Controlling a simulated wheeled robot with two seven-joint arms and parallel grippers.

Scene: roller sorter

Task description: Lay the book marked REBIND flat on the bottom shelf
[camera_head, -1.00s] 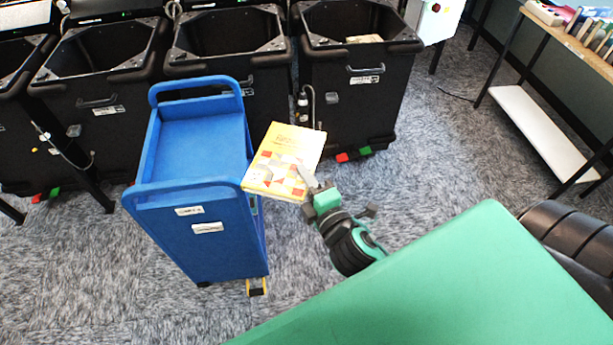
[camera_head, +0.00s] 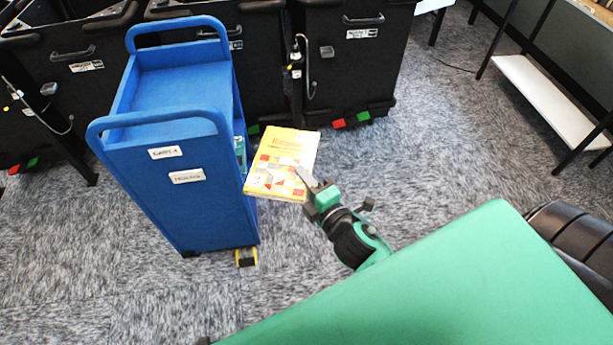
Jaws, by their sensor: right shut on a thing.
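A yellow book (camera_head: 282,160) with a red, white and grey patterned cover is held out flat, just right of the blue trolley (camera_head: 195,205). Its title is too blurred to read. My right gripper (camera_head: 308,187) is shut on the book's near right edge. The book is below the level of the trolley's top tray and close to its right side; I cannot tell whether it touches. The trolley's lower shelves are mostly hidden behind its end panel. My left gripper is not in view.
Black bins (camera_head: 345,60) stand in a row behind the trolley. A white low shelf (camera_head: 550,105) sits under a table at the right. A teal thing (camera_head: 240,150) shows inside the trolley. My green body covers the lower right. Carpet (camera_head: 430,150) is clear right of the book.

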